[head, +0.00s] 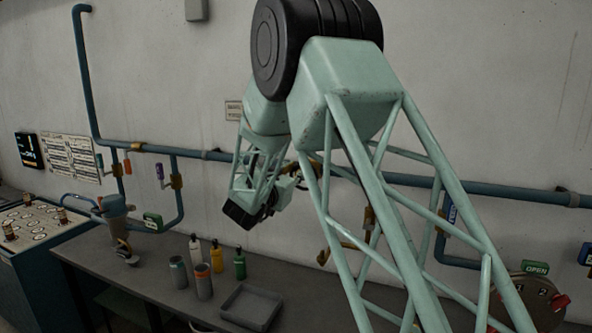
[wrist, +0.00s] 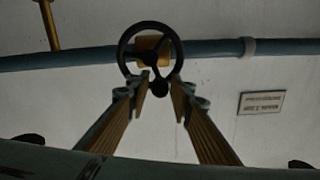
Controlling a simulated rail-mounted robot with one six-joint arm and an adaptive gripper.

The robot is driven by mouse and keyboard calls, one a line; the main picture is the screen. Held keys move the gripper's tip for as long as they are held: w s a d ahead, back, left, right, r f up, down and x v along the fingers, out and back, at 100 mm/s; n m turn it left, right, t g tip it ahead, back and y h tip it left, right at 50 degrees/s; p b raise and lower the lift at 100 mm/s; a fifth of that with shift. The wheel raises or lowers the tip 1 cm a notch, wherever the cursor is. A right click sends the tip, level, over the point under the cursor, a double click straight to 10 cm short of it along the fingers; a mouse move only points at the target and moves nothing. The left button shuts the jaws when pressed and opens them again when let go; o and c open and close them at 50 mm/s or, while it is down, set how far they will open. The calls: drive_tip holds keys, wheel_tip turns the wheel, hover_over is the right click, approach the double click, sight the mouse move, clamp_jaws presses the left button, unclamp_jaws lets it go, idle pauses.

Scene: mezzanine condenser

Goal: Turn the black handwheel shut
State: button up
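The black handwheel (wrist: 123,55) shows in the wrist view at upper middle, a round rim with spokes in front of a brass valve body (wrist: 150,43) on the blue pipe. A dark knob (wrist: 160,87) is at the wheel's lower rim. My gripper (wrist: 163,98) is open, its two fingers apart below the wheel, with the knob between their tips in the picture. Whether either finger touches the wheel or knob, I cannot tell. In the head view my gripper (head: 284,184) is near the wall pipe, small and partly covered by my arm; I cannot make out the handwheel there.
A blue pipe (head: 500,192) runs along the wall. Below it a grey bench (head: 150,284) holds bottles, cans and a grey tray (head: 250,307). A control console (head: 32,245) stands at left. A small wall sign (wrist: 261,103) is right of the wheel.

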drive_tip(key=shift+w+d, duration=0.1)
drive_tip(key=shift+w, duration=0.1)
drive_tip(key=c, duration=0.6)
